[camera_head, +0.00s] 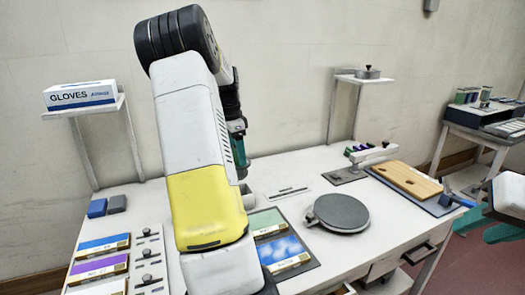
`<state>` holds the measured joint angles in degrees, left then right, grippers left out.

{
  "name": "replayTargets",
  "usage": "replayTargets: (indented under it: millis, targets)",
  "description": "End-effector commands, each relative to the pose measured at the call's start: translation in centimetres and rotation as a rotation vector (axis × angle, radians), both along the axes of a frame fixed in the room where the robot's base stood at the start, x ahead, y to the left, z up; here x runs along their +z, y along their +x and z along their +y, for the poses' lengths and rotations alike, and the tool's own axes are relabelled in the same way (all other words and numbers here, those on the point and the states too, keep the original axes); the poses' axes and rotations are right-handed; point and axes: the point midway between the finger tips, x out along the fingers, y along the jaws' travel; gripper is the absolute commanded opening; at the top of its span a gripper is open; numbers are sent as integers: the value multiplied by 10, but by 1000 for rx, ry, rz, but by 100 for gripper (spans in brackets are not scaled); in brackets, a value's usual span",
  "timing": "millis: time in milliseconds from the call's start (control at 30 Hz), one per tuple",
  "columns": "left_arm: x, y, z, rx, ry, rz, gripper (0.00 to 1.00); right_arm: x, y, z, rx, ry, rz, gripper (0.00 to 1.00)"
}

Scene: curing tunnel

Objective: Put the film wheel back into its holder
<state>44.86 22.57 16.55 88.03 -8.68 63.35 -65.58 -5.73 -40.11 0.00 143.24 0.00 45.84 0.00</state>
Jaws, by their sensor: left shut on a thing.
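One arm of mine fills the middle of the view and hides much of the table behind it. My left gripper (242,172) shows only as a dark end below a teal ring, just behind the arm. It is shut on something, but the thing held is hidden. I cannot make out a film wheel for certain. A dark grey round disc (338,213) lies flat on the table to the right. I cannot tell whether it belongs to the film wheel or its holder. My right gripper is not in view.
The white table (322,258) holds blue-labelled sample panels (284,252), blue and grey blocks (97,208), a white-armed device (374,152) and a wooden board (406,179). A glove box (82,96) sits on a left shelf. Bare table surrounds the disc.

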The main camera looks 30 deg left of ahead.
Motion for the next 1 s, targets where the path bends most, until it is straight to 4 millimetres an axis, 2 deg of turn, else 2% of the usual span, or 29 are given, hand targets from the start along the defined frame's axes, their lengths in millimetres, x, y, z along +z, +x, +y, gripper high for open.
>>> replayTargets:
  millis: [1000]
  targets:
    - [-31,0,0,0,1,-1,13,0,0,0,0,0,0,36]
